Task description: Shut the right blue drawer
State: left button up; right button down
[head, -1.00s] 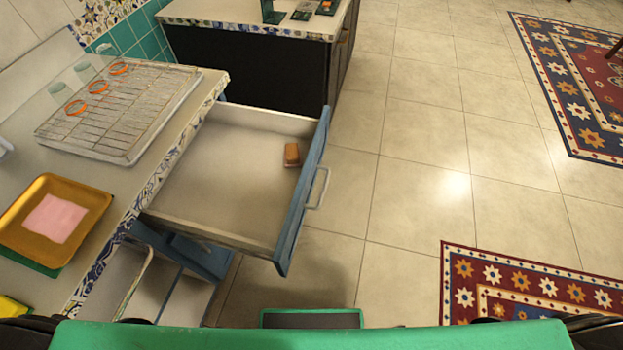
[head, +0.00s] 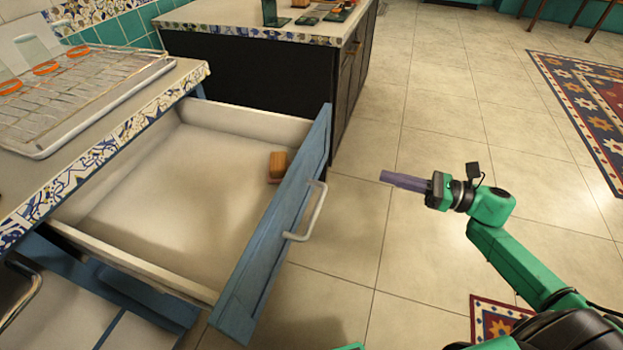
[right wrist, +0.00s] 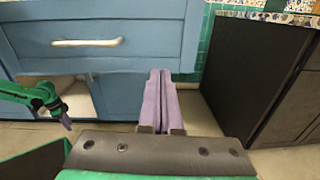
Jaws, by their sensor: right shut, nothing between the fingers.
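The right blue drawer (head: 272,240) stands pulled far out from the counter in the head view. A white bar handle (head: 309,212) is on its front. A small brown and orange block (head: 278,165) lies inside near the front. My right gripper (head: 384,177) is shut and empty, to the right of the drawer front, apart from the handle. In the right wrist view the drawer front (right wrist: 150,22) and its handle (right wrist: 87,42) are ahead, above and left of the shut fingers (right wrist: 158,85). My left gripper (right wrist: 66,125) shows small at the left there; its jaws are unclear.
The tiled counter (head: 110,150) holds a wire rack (head: 75,95) with glasses. A dark cabinet (head: 255,85) stands behind the drawer. The floor to the right is clear, with patterned rugs (head: 580,90).

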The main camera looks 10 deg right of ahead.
aim_at(316, 161)
jog(key=shift+n+g, duration=0.4)
jog(key=shift+n, duration=0.2)
jog(key=x, duration=0.4)
jog(key=r+x, duration=0.1)
jog(key=x, duration=0.4)
jog(key=s+p+x, duration=0.1)
jog(key=x, duration=0.3)
jog(key=shift+a+r, duration=0.25)
jog(key=shift+a, duration=0.25)
jog(key=shift+w+a, duration=0.35)
jog(key=shift+a, duration=0.05)
pick_arm(q)
jog(key=shift+s+a+f, duration=0.1)
jog(key=shift+s+a, duration=0.05)
jog(key=shift+s, duration=0.1)
pick_arm(e)
jog(key=shift+f, duration=0.1)
jog(key=shift+a, duration=0.15)
